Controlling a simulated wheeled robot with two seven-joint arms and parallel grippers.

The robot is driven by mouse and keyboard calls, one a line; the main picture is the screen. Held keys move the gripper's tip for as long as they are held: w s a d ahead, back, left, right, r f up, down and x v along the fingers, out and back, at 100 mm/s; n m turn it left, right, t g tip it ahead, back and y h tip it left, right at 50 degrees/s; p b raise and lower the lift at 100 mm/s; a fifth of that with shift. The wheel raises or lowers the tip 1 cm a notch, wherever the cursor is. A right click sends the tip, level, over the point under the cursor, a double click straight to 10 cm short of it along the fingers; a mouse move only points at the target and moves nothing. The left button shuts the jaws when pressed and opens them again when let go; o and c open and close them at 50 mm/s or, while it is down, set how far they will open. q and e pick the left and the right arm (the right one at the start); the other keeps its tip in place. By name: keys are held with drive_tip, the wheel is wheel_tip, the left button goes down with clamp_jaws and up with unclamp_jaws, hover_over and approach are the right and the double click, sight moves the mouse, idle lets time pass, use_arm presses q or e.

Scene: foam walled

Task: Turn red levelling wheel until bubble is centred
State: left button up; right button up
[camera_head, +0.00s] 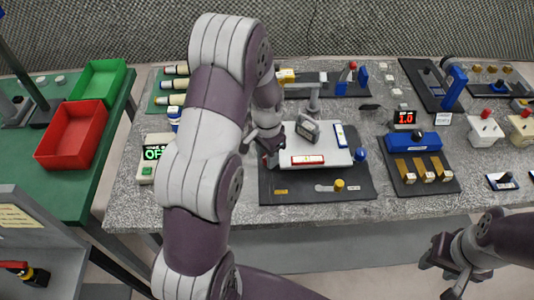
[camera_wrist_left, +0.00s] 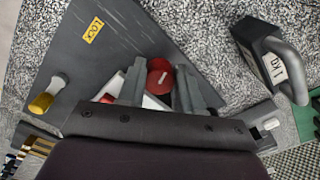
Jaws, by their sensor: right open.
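The white levelling plate (camera_head: 325,153) stands on a dark base (camera_head: 355,187) in the middle of the bench. It carries a red-framed vial (camera_head: 307,160) and a blue-framed vial (camera_head: 341,136); the bubbles are too small to place. The red levelling wheel (camera_wrist_left: 160,77), with a white mark, shows in the left wrist view between the fingers of my left gripper (camera_wrist_left: 160,90). In the head view this gripper (camera_head: 268,150) is at the plate's left edge. Whether the fingers press on the wheel I cannot tell. My right gripper (camera_head: 448,268) is open and empty, away from the bench.
A blue knob (camera_head: 360,154) is at the plate's right and a yellow knob (camera_head: 339,185) at the base's front. A grey-handled block (camera_wrist_left: 274,66) stands close by in the wrist view. A green-display box (camera_head: 153,153) is left of my arm. A blue fixture (camera_head: 415,142) stands right.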

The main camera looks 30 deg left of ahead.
use_arm(q)
drive_tip(key=shift+c, duration=0.5)
drive_tip(key=shift+r+m+p, duration=0.1)
drive_tip(key=shift+m+p, duration=0.4)
drive_tip(key=shift+m, duration=0.5)
drive_tip(key=shift+w+a+m+p, duration=0.15)
drive_tip(key=shift+m+p, duration=0.4)
drive_tip(key=shift+m, duration=1.55)
drive_tip(key=o, duration=0.8)
